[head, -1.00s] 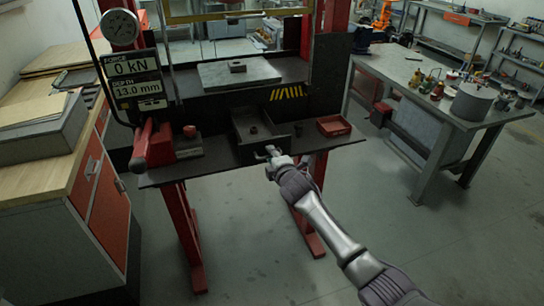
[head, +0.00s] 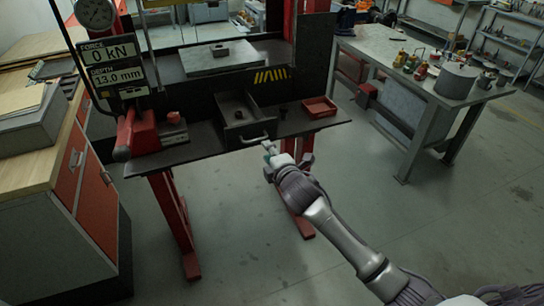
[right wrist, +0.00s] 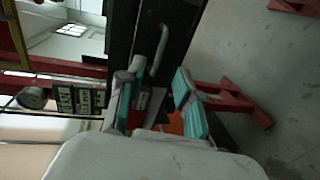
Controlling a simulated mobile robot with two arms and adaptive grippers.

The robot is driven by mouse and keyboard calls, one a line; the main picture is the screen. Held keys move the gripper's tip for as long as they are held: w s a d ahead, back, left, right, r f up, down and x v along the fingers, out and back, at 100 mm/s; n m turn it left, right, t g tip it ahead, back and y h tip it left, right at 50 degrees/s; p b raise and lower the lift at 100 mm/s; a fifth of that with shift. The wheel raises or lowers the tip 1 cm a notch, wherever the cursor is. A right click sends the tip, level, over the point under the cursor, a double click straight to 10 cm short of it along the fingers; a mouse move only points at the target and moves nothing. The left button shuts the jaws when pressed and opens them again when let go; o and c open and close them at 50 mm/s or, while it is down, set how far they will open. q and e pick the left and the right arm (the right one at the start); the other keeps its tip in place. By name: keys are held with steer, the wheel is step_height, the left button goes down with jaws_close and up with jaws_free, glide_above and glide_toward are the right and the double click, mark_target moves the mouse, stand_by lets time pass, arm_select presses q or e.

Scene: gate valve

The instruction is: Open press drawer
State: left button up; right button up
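My right gripper (head: 270,152) is just in front of and below the handle. In the right wrist view, the gripper (right wrist: 155,95) is open with teal pads apart and nothing between them. The handle (right wrist: 160,50) lies just beyond the fingertips there, nearer the left finger. My left gripper is out of view.
A red tray (head: 320,107) sits on the dark shelf (head: 215,152) right of the drawer. A red press leg (head: 175,220) stands below. A wooden-topped cabinet (head: 40,180) is at left, a workbench (head: 410,75) at right. The floor in front is clear.

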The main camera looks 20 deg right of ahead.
steer(key=shift+v, duration=1.2)
steer(key=s+d+f+m+g+b, duration=0.1)
steer(key=s+f+m+g, duration=0.15)
steer(key=s+f, duration=0.7)
steer(key=s+d+f+m+g+b, duration=0.1)
steer(key=s+f+m+g, duration=0.15)
steer(key=f, duration=1.35)
steer(key=s+d+f+m+g+b, duration=0.1)
steer(key=s+f+m+g, duration=0.3)
steer(key=f, duration=0.9)
steer(key=s+f+m+g, duration=0.2)
steer(key=s+f, duration=0.5)
steer(key=s, duration=0.6)
steer(key=s+f+m+g+b, duration=0.1)
steer(key=s+f+m, duration=0.1)
steer(key=s+f, duration=0.5)
steer(key=s+f+m+g, duration=0.2)
steer(key=s+f, duration=0.5)
steer(key=s, duration=1.2)
steer(key=shift+s+a+m+g+h, duration=0.2)
steer(key=shift+a+m+g+h, duration=0.1)
steer(key=shift+a+m, duration=0.2)
